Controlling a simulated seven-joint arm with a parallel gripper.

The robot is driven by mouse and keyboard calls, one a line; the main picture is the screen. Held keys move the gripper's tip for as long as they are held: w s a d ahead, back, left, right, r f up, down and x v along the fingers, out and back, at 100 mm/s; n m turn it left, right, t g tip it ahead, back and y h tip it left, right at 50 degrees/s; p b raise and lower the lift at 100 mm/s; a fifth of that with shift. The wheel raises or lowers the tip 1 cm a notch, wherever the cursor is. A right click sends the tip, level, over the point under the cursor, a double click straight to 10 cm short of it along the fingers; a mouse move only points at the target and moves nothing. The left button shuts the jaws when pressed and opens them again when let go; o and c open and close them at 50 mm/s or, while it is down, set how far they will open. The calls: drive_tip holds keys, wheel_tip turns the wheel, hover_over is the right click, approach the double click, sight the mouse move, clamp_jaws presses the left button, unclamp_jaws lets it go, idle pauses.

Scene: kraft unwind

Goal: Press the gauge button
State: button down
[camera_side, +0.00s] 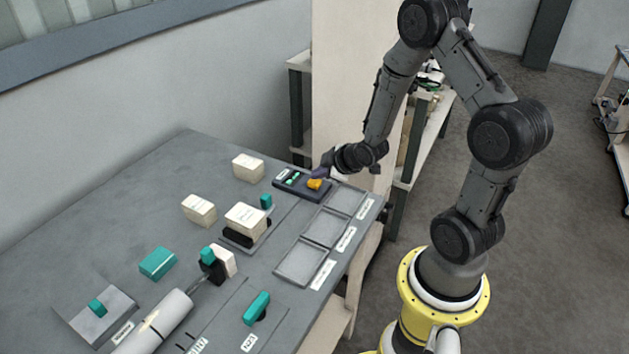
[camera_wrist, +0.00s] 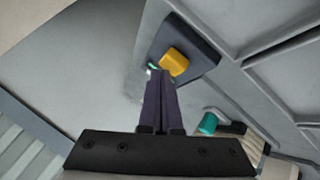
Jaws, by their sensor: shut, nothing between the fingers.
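The gauge is a dark flat box (camera_side: 287,189) near the back right edge of the grey table, with teal marks on its left part and a yellow button (camera_side: 314,184) on its right part. The wrist view also shows the yellow button (camera_wrist: 174,62) on the dark box (camera_wrist: 200,50). My gripper (camera_side: 319,174) is shut and empty, with its fingertips right by the yellow button. In the wrist view my gripper's dark fingers (camera_wrist: 158,78) end just below and left of the button. I cannot tell whether they touch it.
Three grey trays (camera_side: 300,262) line the table's right edge in front of the gauge. White boxes (camera_side: 247,167), teal blocks (camera_side: 157,263) and a white roll (camera_side: 158,322) lie further left and nearer. A tall beige panel (camera_side: 345,90) stands behind the table.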

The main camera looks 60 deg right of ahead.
sight(318, 182)
drive_tip(key=shift+r, duration=0.45)
drive_tip(key=shift+r, duration=0.1)
drive_tip(key=shift+r, duration=2.45)
